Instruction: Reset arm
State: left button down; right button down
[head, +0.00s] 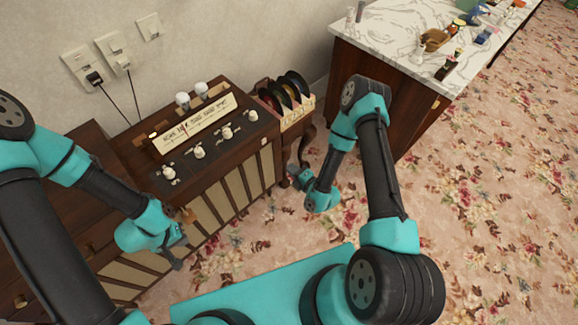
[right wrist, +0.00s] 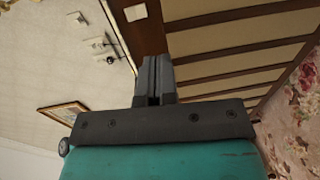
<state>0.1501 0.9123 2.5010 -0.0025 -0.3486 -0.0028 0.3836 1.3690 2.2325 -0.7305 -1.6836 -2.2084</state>
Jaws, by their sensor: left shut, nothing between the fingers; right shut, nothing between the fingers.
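My left gripper (head: 178,254) is in the head view at the lower left, in front of the slatted front of the wooden radio cabinet (head: 228,192). It is shut and empty. My right gripper (head: 303,180) hangs in front of the small side table, to the right of the cabinet, and is shut. In the right wrist view its two dark fingers (right wrist: 154,78) are together with nothing between them. The cabinet's cream slatted panels (right wrist: 225,47) fill the upper right of that view.
The cabinet top carries several white knobs (head: 199,152) and a lit dial (head: 196,124). A rack of records (head: 290,92) stands on the small table. A marble counter (head: 400,36) with bottles and small items is at the upper right. The floral carpet (head: 480,190) is open at right.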

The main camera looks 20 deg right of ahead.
dwell(0.5)
jog(key=s+r+m+g+h, duration=0.1)
jog(key=s+r+m+g, duration=0.2)
jog(key=s+m+g, duration=0.4)
jog(key=s+d+r+m+g+h, duration=0.1)
jog(key=s+m+g, duration=0.6)
jog(key=m, duration=1)
notch_tip(320, 180, up, 3)
jog(key=shift+s+d+f+m+g+h, duration=0.2)
jog(key=shift+s+d+m+g+h, duration=0.3)
jog(key=shift+s, duration=0.55)
jog(key=shift+a, duration=0.25)
